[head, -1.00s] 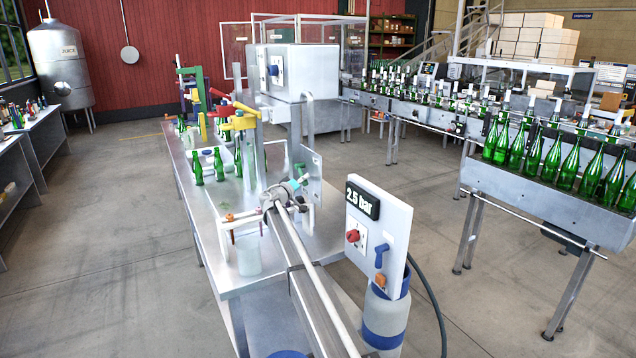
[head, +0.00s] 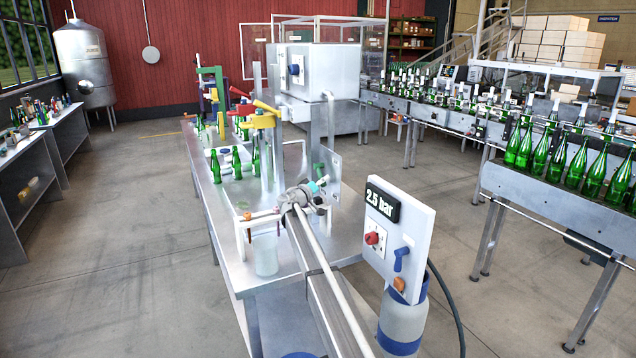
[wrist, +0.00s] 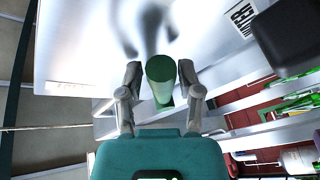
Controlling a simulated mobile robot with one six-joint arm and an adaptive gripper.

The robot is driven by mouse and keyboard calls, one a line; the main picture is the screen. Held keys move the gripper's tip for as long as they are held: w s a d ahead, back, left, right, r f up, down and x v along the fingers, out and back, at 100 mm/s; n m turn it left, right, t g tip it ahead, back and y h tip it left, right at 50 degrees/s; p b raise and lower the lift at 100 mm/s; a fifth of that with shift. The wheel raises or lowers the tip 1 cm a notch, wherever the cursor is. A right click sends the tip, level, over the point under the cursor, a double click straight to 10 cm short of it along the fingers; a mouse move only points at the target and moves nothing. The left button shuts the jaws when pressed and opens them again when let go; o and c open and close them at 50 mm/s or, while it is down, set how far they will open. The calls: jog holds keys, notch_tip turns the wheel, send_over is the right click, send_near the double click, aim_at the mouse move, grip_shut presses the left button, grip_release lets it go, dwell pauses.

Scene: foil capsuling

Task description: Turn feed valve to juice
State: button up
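A green cylindrical handle (wrist: 160,80) stands out from a pale panel (wrist: 85,45) in the wrist view. I take it for the feed valve, but its pointer and setting cannot be made out. My gripper (wrist: 160,76) has one finger on each side of the handle, with narrow gaps showing, so it looks open around it. In the head view my gripper (head: 318,186) is beside a small upright panel (head: 335,165) at the bench's right edge.
A white control board (head: 400,235) with a 2.5 bar display stands close on the right of my arm. The steel bench (head: 225,205) holds green bottles and colored clamps. A bottle conveyor (head: 560,205) runs along the right. Floor is clear on the left.

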jog(key=shift+o, duration=0.3)
jog(key=shift+a, duration=0.1)
jog(key=shift+s+a, duration=0.15)
jog(key=shift+s, duration=0.15)
jog(key=s+a+f+g+y, duration=0.2)
jog(key=s+f, duration=0.2)
jog(key=s, duration=0.8)
jog(key=s+d+f+m+g+y, duration=0.1)
jog(key=s+d+f+g, duration=0.45)
jog(key=s+d, duration=0.6)
jog(key=s+d+f+m+g+y, duration=0.1)
jog(key=s+d+f+g, duration=0.4)
jog(key=s+d, duration=0.65)
jog(key=s+d+f+g+y, duration=0.1)
jog(key=s+d+f+y, duration=0.1)
jog(key=s, duration=0.6)
jog(key=s+d+f+g+y, duration=0.1)
jog(key=s+d+f+y, duration=0.1)
jog(key=s, duration=0.6)
jog(key=s+d+f+g+y, duration=0.1)
jog(key=s+d+f+y, duration=0.1)
jog(key=s, duration=0.6)
jog(key=shift+f+y, duration=0.3)
jog(key=shift+y, duration=0.3)
